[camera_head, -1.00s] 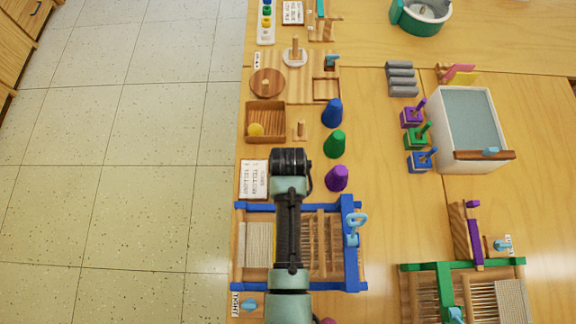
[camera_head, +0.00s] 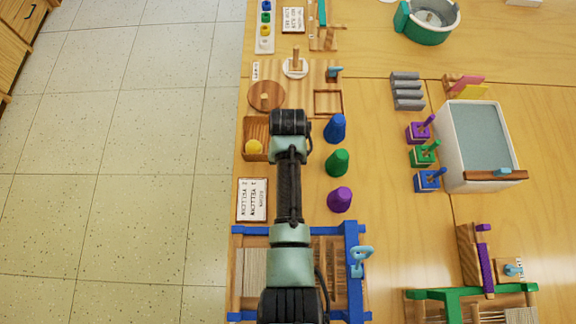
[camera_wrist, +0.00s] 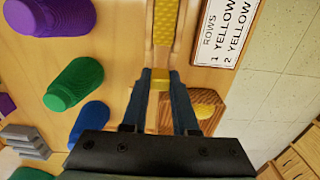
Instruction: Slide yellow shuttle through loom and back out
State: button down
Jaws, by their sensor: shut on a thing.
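My gripper (camera_wrist: 161,88) is shut on the yellow shuttle (camera_wrist: 165,25) in the wrist view. The shuttle is long, with a yellow wound middle and wooden sides, and runs up past the fingertips. The gripper and shuttle are hidden under my arm in the head view. The blue-framed loom (camera_head: 354,290) lies at the bottom of the head view, partly covered by my arm, with pale threads on its left. My wrist is beyond the loom, near the wooden tray. The loom is not in the wrist view.
A wooden tray (camera_head: 247,130) holds a yellow rounded thing (camera_head: 253,147). Blue (camera_head: 335,128), green (camera_head: 337,162) and purple (camera_head: 340,199) cones stand to the right. A card reading "ROWS" (camera_wrist: 224,32) lies beside the shuttle. A green-framed loom (camera_head: 450,297) is at the lower right.

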jog(key=shift+w+f, duration=0.1)
jog(key=shift+w, duration=0.45)
jog(key=shift+w+r, duration=0.2)
jog(key=c, duration=0.7)
grip_release()
jog(key=shift+f, duration=0.1)
notch_tip(320, 180, up, 13)
jog(key=shift+r, duration=0.1)
